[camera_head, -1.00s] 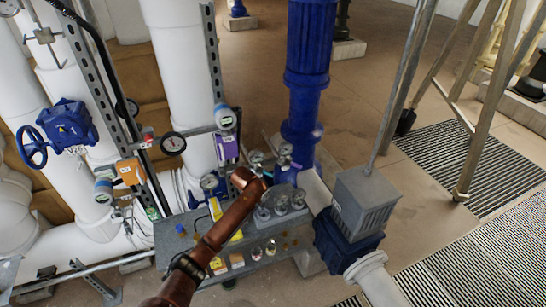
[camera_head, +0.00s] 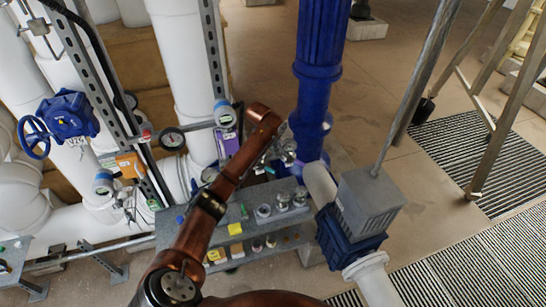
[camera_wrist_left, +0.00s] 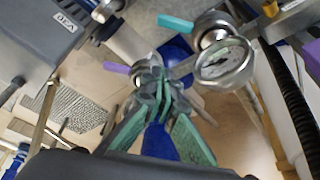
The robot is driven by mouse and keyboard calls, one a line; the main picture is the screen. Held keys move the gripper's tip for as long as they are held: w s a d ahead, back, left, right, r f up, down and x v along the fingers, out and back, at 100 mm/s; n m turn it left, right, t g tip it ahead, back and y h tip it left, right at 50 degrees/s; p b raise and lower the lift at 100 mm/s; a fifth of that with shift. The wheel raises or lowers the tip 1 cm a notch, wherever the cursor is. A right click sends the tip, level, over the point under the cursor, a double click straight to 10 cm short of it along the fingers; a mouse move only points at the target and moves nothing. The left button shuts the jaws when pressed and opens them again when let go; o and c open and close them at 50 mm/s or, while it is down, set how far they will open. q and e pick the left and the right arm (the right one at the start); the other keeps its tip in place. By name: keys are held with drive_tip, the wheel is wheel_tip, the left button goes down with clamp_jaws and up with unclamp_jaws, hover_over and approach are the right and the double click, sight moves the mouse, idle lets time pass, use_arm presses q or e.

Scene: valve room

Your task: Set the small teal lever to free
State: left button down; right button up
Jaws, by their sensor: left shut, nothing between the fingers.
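In the left wrist view a teal lever (camera_wrist_left: 176,22) sticks out left of a round gauge (camera_wrist_left: 222,63) at the top. A purple lever (camera_wrist_left: 117,67) lies left of centre. My left gripper (camera_wrist_left: 158,85) is shut and empty, its tips below the teal lever at the top and apart from it in the picture. My right gripper is not in view.
A blue column (camera_head: 313,90) stands behind the gripper. A grey box on a blue valve (camera_head: 370,205) is to the right. A grey shelf (camera_head: 262,232) with jars and small items lies below my arm.

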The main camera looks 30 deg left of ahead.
sight(270, 170)
use_arm(q)
wheel_tip(270, 170, down, 9)
drive_tip(key=p, duration=0.4)
drive_tip(key=shift+s+r+p, duration=0.2)
drive_tip(key=shift+s+p, duration=0.1)
drive_tip(key=shift+s, duration=0.05)
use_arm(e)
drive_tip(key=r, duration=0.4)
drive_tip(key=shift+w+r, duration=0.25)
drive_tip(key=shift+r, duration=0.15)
use_arm(q)
drive_tip(key=shift+s, duration=0.1)
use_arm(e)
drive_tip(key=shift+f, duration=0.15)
